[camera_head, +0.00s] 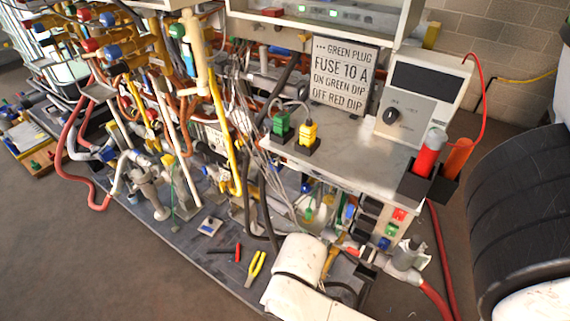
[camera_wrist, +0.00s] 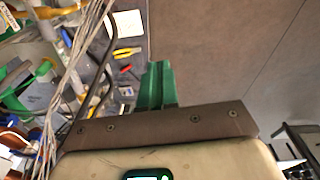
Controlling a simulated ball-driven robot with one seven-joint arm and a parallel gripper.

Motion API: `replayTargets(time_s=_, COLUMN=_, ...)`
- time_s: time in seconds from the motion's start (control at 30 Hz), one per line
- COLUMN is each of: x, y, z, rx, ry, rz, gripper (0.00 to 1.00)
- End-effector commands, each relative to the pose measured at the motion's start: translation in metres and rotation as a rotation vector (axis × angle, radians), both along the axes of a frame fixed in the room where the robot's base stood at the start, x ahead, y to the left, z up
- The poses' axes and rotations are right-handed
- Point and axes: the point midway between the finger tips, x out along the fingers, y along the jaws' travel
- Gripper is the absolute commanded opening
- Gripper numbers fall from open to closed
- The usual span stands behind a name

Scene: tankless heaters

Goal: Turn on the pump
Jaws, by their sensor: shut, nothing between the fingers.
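I cannot tell for sure which part is the pump. A grey pump-like fitting (camera_head: 405,258) with a red hose sits low at the right. On the bench front above it are a red button (camera_head: 399,214), a green button (camera_head: 391,230) and a blue button (camera_head: 385,243). A green plug (camera_head: 281,124) and a yellow plug (camera_head: 307,132) stand on the bench top. A sign (camera_head: 343,75) reads "GREEN PLUG FUSE 10 A ON GREEN DIP OFF RED DIP". My gripper (camera_wrist: 157,82) has green fingers, shut and empty, over the floor in the wrist view. My white arm is at the bottom of the head view.
A grey control box (camera_head: 420,95) with a black knob stands on the bench top (camera_head: 350,170). Dense pipes and hanging cables fill the left. A large black tyre (camera_head: 520,190) stands right.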

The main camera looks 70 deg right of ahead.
Motion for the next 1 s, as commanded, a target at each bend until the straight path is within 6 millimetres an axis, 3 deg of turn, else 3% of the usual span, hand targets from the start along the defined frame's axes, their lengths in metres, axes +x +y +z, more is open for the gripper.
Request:
replayTargets(time_s=0.13, x=0.003, y=-0.005, z=-0.002, rx=-0.021, ry=0.003, rz=-0.009, gripper=0.0)
replayTargets(time_s=0.23, x=0.011, y=-0.024, z=-0.008, rx=-0.104, ry=0.02, rz=-0.043, gripper=0.0)
replayTargets(time_s=0.43, x=0.045, y=-0.098, z=-0.011, rx=-0.471, ry=0.093, rz=-0.162, gripper=0.0)
replayTargets(time_s=0.6, x=0.08, y=-0.152, z=0.02, rx=-0.852, ry=0.166, rz=-0.232, gripper=0.0)
replayTargets(time_s=0.7, x=0.102, y=-0.17, z=0.045, rx=-1.052, ry=0.202, rz=-0.249, gripper=0.0)
replayTargets(time_s=0.83, x=0.127, y=-0.18, z=0.073, rx=-1.251, ry=0.238, rz=-0.248, gripper=0.0)
replayTargets(time_s=1.0, x=0.146, y=-0.182, z=0.094, rx=-1.389, ry=0.259, rz=-0.237, gripper=0.0)
